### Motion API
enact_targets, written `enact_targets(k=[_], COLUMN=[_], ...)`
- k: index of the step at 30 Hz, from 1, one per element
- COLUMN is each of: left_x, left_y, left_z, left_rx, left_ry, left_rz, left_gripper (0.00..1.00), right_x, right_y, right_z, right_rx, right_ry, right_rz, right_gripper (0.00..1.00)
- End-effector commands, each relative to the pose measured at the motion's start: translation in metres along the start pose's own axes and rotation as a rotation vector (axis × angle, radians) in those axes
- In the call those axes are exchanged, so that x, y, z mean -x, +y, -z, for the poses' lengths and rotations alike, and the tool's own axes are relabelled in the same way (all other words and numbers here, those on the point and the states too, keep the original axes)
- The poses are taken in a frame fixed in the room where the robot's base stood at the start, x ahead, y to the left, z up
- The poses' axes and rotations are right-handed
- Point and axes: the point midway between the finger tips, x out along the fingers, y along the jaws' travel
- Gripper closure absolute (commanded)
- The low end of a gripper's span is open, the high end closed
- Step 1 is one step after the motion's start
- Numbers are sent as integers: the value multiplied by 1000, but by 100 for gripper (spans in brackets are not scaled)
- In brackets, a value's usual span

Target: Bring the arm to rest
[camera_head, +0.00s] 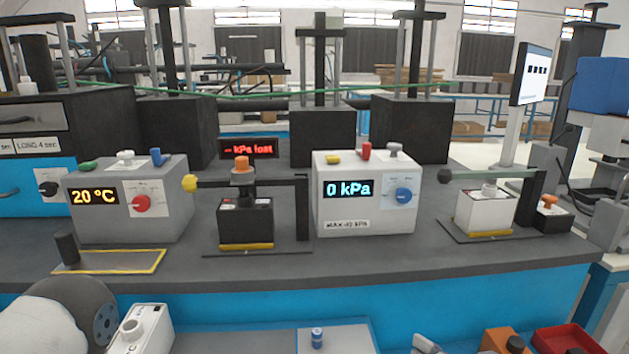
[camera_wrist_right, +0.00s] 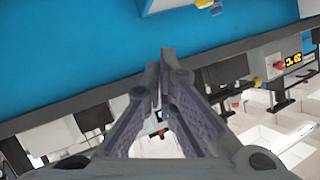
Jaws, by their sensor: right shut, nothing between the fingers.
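My right gripper (camera_wrist_right: 163,60) shows in the right wrist view, with its two fingers meeting at the tips. It is shut with nothing between the fingers. In that view its tips lie over the blue bench front (camera_wrist_right: 80,55), apart from any object I can make out. I cannot pick out the right gripper in the head view. A rounded white and dark grey part of my left arm (camera_head: 65,315) shows at the lower left of the head view. The left gripper is out of view.
The grey bench (camera_head: 340,262) carries a 20 °C box (camera_head: 130,205), a 0 kPa box (camera_head: 366,205) and two lever stations with a dark battery (camera_head: 245,222) and a white battery (camera_head: 485,212). A red tray (camera_head: 568,340) and a blue-topped cylinder (camera_head: 317,338) are nearer.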

Motion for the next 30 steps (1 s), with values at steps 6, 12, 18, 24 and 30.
enact_targets(k=[6, 12, 18, 24, 30], left_x=[0, 0, 0, 0, 0], left_y=[0, 0, 0, 0, 0], left_z=[-1, -1, -1, -1, -1], left_rx=[0, 0, 0, 0, 0], left_ry=[-3, -2, -2, -2, -2], left_rz=[0, 0, 0, 0, 0], left_gripper=[100, 100, 100, 100, 100], right_x=[64, 193, 263, 267, 266], right_y=[-42, -34, -13, -12, -12], right_z=[-200, -312, -333, -334, -334], right_rx=[-185, -229, -195, -195, -195], right_ry=[-639, -1147, -1335, -1343, -1342], right_rz=[-34, -278, -474, -490, -487], right_gripper=[100, 100, 100, 100, 100])
